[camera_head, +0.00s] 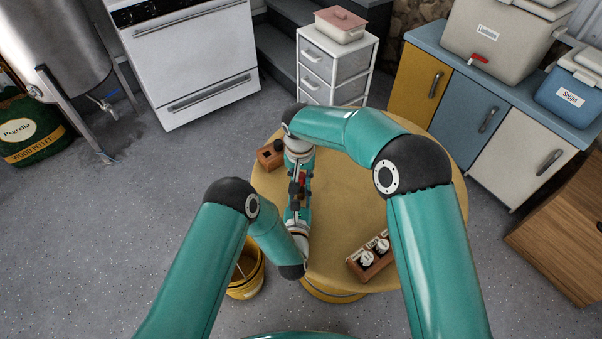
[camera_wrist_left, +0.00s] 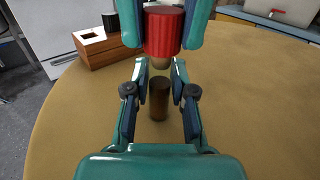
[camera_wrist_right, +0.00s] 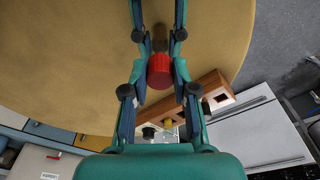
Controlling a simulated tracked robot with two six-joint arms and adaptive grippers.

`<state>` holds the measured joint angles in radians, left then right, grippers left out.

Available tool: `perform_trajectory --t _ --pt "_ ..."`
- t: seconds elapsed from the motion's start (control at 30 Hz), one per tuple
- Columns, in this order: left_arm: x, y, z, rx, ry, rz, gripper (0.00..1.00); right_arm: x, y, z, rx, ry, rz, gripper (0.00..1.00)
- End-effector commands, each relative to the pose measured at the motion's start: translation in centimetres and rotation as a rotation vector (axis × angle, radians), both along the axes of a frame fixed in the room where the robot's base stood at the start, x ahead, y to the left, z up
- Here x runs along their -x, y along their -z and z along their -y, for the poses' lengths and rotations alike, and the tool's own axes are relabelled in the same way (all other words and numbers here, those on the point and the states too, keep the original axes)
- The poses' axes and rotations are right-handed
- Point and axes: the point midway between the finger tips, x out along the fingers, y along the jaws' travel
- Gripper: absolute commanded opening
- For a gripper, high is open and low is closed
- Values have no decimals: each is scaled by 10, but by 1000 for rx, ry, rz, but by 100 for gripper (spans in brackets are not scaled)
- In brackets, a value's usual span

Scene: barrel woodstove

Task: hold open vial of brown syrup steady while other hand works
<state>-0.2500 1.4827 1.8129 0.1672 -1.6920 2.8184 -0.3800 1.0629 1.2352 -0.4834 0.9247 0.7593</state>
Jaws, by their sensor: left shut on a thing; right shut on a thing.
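The brown vial (camera_wrist_left: 159,101) stands upright between the fingers of my left gripper (camera_wrist_left: 159,82), which is shut on it. Its dark top faces up. My right gripper (camera_wrist_right: 160,72) is shut on a red cylindrical piece (camera_wrist_right: 159,66). In the left wrist view this red piece (camera_wrist_left: 164,30) is just beyond and above the vial, with a tan lower end that looks apart from the vial's top. In the head view both grippers meet over the left half of the round table, largely hidden by my arms. The syrup level cannot be made out.
A wooden block with openings (camera_head: 270,155) sits at the round table's (camera_head: 345,215) far left edge. A wooden rack of labelled vials (camera_head: 370,258) stands at the near right. The table between them is mostly clear. A yellow bucket (camera_head: 245,277) stands on the floor at left.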

Motion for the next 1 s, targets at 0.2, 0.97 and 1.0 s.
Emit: perform_trajectory --t 0.2,0.97,1.0 --pt "0 0 0 0 0 0 0 0 3 0 0 0 0 16" --pt "0 0 0 0 0 0 0 0 -1 0 -1 0 2 57" --pt "0 0 0 0 0 0 0 0 -3 0 -1 0 2 57"
